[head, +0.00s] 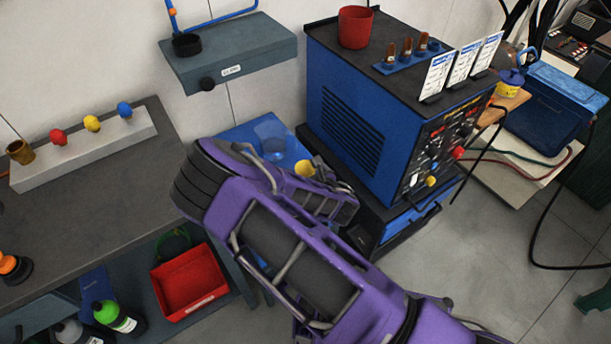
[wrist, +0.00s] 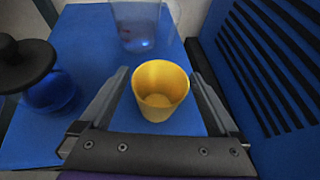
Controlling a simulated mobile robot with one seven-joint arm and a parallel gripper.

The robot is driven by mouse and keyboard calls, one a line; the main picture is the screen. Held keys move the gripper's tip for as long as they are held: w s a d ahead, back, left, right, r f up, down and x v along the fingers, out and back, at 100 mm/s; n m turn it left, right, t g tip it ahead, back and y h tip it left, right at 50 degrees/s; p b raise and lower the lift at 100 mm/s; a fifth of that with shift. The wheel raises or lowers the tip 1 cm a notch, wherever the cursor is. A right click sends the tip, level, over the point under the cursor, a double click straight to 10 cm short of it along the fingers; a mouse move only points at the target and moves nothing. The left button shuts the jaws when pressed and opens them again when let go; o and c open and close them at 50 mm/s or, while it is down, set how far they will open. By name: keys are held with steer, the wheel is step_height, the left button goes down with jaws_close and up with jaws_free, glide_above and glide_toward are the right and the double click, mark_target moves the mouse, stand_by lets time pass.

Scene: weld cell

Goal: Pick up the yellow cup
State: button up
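The yellow cup (wrist: 160,92) stands upright on a blue surface (wrist: 85,40), with its open mouth facing up, in the wrist view. My gripper (wrist: 163,78) is open, with one finger on each side of the cup. Gaps show between the fingers and the cup, so it is not gripped. In the head view only part of the yellow cup (head: 304,168) shows beside the end of my purple arm, and the gripper fingers are hidden there or too small to make out.
A clear container (wrist: 144,27) stands just behind the cup. A dark-topped blue vessel (wrist: 48,90) is at the left. The blue welding machine (head: 350,130), with a vented side, rises close on the right. A grey workbench (head: 90,200) lies left of my arm.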

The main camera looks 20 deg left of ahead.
steer(key=c, duration=1.1)
